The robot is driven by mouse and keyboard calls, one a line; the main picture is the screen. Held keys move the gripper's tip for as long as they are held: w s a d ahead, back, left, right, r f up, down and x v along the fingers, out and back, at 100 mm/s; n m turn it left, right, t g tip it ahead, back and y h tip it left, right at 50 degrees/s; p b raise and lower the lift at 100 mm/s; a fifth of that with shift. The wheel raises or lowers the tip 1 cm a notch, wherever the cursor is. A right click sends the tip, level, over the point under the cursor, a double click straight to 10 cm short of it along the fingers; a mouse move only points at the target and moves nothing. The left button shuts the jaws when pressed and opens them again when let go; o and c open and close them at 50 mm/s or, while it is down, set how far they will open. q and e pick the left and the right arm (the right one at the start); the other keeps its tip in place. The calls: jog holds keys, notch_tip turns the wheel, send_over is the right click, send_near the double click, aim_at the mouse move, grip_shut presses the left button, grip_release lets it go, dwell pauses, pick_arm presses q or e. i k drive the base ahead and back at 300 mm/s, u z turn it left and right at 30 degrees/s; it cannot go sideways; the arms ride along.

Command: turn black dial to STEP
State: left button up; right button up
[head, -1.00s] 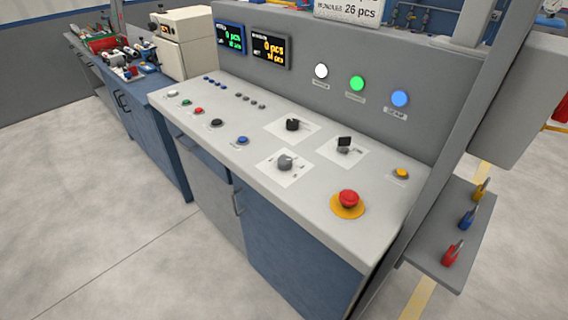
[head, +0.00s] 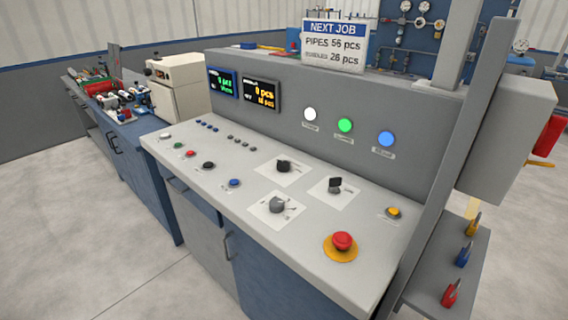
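The black dial (head: 283,166) sits on a white label plate on the sloped grey console top, in the head view. The marks around it are too small to read. A grey dial (head: 277,205) sits on its own plate nearer the front edge. A black key-like switch (head: 335,185) stands on a plate to the right of the black dial. Neither of my grippers shows in the head view.
A red emergency button (head: 342,241) on a yellow base sits at the console's front right, with a yellow button (head: 394,212) behind it. Small coloured buttons line the left. A grey post (head: 440,160) rises at the right end. Floor in front is clear.

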aim_at(283, 166)
jog(key=k, duration=1.3)
jog(key=z, duration=0.65)
jog(key=i, duration=1)
jog(key=z, duration=0.3)
